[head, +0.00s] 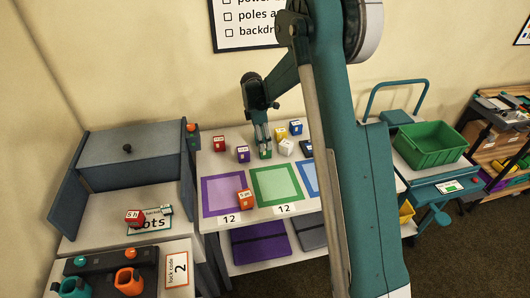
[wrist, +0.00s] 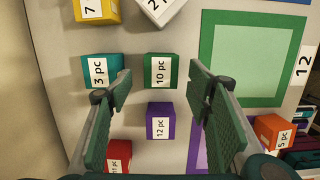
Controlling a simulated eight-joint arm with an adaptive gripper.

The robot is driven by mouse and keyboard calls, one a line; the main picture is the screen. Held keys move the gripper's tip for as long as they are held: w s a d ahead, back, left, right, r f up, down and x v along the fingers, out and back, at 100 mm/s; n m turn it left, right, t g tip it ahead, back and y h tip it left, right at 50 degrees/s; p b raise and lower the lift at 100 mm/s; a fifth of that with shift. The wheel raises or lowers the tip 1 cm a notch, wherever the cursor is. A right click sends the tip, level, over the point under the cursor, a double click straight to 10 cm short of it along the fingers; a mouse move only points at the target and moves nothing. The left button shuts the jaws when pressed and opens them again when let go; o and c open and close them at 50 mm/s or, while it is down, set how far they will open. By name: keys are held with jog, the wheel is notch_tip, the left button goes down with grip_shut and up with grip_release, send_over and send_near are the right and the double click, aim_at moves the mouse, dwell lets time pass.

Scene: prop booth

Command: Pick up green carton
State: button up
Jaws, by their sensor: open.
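The green carton (wrist: 160,72), labelled "10 pc", stands on the white table between my open fingers in the wrist view. In the head view the green carton (head: 265,154) shows under my gripper (head: 263,143), partly covered by the fingers. My gripper (wrist: 160,80) is open and empty, with one finger to each side of the carton in the picture. I see no contact, and I cannot tell the exact height of the tips over the table.
A teal carton (wrist: 98,70) stands close left of the green one; my left fingertip overlaps its edge in the picture. A purple carton (wrist: 161,118) is just below it. White (head: 286,147), yellow (head: 280,133) and orange (head: 245,198) cartons stand around. A green-framed square (wrist: 207,60) lies right.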

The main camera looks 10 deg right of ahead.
jog(key=shift+f, duration=0.4)
jog(key=shift+d+f, duration=0.1)
jog(key=shift+s+d+f+b, duration=0.1)
jog(key=shift+d+f+b, duration=0.1)
jog(key=shift+f, duration=1.05)
jog(key=shift+d+f+b, duration=0.15)
jog(key=shift+f+b, duration=0.05)
jog(key=shift+f, duration=1)
jog(key=shift+c, duration=0.5)
jog(key=c, duration=0.9)
